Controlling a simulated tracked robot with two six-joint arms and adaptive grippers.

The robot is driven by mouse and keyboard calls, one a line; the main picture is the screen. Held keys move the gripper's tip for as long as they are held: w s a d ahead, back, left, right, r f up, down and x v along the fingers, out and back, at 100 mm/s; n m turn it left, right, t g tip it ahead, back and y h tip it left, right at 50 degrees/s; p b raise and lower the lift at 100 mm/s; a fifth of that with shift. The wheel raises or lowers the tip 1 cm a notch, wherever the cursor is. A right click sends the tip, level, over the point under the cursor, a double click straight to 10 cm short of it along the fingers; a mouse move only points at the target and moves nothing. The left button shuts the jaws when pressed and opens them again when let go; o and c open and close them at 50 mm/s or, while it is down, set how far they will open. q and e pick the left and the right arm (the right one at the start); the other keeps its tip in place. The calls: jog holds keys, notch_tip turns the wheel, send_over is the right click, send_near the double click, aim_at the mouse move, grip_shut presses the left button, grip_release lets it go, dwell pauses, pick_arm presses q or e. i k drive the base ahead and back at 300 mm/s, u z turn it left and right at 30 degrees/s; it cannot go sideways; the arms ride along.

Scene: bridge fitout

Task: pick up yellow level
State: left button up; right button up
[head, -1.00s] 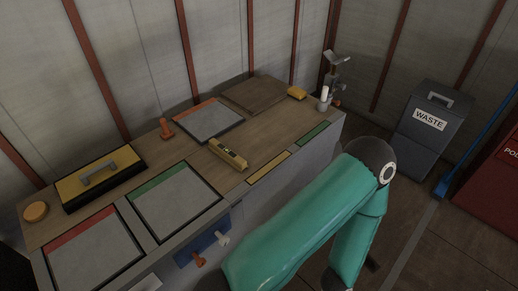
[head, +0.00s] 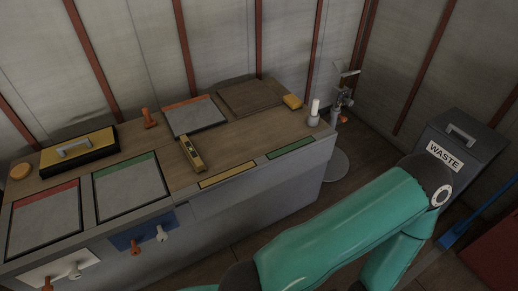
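The yellow level (head: 192,153) lies flat on the wooden workbench top (head: 235,140), just behind the yellow-edged strip at the front edge. It is a short yellow bar with dark vial windows. My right arm, in a teal sleeve, crosses the lower right of the head view, well apart from the level. Its gripper does not show. My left gripper is also out of view.
A yellow-and-black toolbox (head: 78,151), an orange stamp-like object (head: 149,118), a grey tray with an orange edge (head: 196,117) and a yellow block (head: 292,101) stand on the bench. A waste bin (head: 455,140) stands on the floor at right.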

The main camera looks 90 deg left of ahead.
aim_at(195, 160)
jog(key=z, duration=0.65)
jog(key=i, duration=0.25)
jog(key=u, duration=2.6)
jog(key=i, duration=0.2)
jog(key=u, duration=1.75)
jog(key=k, duration=0.55)
jog(key=u, duration=0.45)
jog(key=i, duration=1.6)
jog(key=z, duration=0.4)
